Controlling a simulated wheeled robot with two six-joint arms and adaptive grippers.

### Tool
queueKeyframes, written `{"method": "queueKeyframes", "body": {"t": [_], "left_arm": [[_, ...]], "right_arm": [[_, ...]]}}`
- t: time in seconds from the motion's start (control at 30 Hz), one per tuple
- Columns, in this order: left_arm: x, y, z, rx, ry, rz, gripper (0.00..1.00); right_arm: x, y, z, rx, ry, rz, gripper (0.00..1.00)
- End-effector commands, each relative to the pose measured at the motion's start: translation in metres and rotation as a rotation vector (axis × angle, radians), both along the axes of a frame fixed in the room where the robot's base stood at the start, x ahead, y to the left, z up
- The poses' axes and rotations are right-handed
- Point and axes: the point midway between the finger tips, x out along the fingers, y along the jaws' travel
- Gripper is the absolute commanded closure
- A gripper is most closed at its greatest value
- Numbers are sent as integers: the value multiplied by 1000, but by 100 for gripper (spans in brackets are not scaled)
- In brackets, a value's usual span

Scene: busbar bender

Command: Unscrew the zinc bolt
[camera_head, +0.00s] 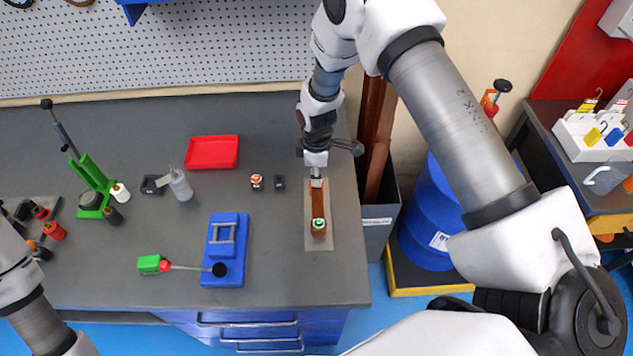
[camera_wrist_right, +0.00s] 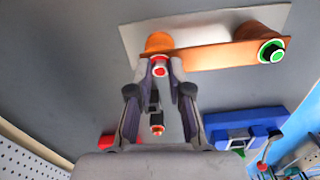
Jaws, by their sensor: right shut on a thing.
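A copper-coloured busbar (camera_head: 318,198) lies on a grey plate (camera_head: 319,244) near the right end of the bench. A green-ringed bolt (camera_head: 318,224) is at its near end and also shows in the wrist view (camera_wrist_right: 271,51). My right gripper (camera_head: 316,181) is at the bar's far end. In the wrist view its fingertips (camera_wrist_right: 160,70) close around a pale bolt with a red mark (camera_wrist_right: 160,70). The fingers hide part of this bolt, and I cannot tell whether it is the zinc one. My left arm shows at the lower left, with its gripper not visible.
A small block with an orange-and-white top (camera_head: 256,181) and a black block (camera_head: 279,182) stand left of the bar. A blue fixture (camera_head: 225,272), red tray (camera_head: 212,152) and green bender (camera_head: 92,190) are farther left. A blue barrel (camera_head: 437,215) stands right of the bench.

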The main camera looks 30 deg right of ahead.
Motion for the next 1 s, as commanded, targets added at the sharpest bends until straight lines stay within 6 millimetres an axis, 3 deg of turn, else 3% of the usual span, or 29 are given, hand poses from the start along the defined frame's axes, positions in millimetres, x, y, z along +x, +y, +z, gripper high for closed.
{"method": "queueKeyframes", "body": {"t": [0.13,0.43,0.7,0.93,0.97,1.0], "left_arm": [[0,0,-2,0,0,0,60],[0,0,-3,0,0,0,60],[0,0,-6,0,0,0,60],[0,0,-6,0,0,0,60],[0,0,-6,0,0,0,60],[0,0,-6,0,0,0,60]], "right_arm": [[0,0,-1,0,0,182,100],[0,0,-1,1,1,227,100],[0,0,-1,0,0,663,100],[0,0,0,0,0,692,100],[0,0,0,0,0,692,71],[0,0,0,0,0,691,71]]}}
